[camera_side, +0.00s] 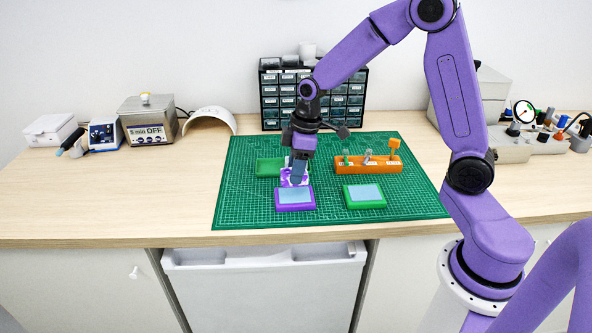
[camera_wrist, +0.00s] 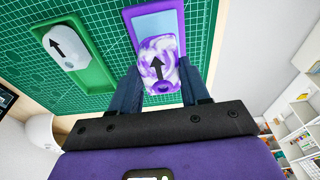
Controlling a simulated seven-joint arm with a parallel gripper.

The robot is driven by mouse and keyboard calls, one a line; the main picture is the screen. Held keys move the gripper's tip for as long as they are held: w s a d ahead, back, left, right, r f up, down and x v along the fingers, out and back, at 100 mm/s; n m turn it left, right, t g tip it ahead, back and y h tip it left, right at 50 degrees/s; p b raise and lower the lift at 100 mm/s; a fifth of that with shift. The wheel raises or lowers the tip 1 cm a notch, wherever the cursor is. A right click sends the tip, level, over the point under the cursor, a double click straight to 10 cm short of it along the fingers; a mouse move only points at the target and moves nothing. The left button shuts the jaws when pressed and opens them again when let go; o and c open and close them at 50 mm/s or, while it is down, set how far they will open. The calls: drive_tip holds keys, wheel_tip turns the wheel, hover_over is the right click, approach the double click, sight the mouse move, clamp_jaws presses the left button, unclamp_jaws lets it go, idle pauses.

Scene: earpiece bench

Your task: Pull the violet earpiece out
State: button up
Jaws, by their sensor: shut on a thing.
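The violet earpiece (camera_wrist: 160,66), marbled violet and white with a black arrow, is between the two fingers of my gripper (camera_wrist: 154,88) in the wrist view. In the side view my gripper (camera_side: 297,172) points down and is shut on this earpiece (camera_side: 293,178). The violet case (camera_wrist: 157,8) with a light-blue panel lies directly beyond the earpiece in the wrist view; it also shows in the side view (camera_side: 295,207). The earpiece overlaps the case in the wrist view, and I cannot tell whether it is seated or raised. My fingers hide its sides.
A green case (camera_wrist: 98,72) holding a white earpiece (camera_wrist: 66,48) lies to the left in the wrist view. In the side view, a green case with a light-blue panel (camera_side: 365,205) and an orange rack (camera_side: 368,169) stand to the right. The green mat's (camera_side: 415,205) right part is clear.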

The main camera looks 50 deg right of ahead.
drive_tip(key=shift+r, duration=2.6)
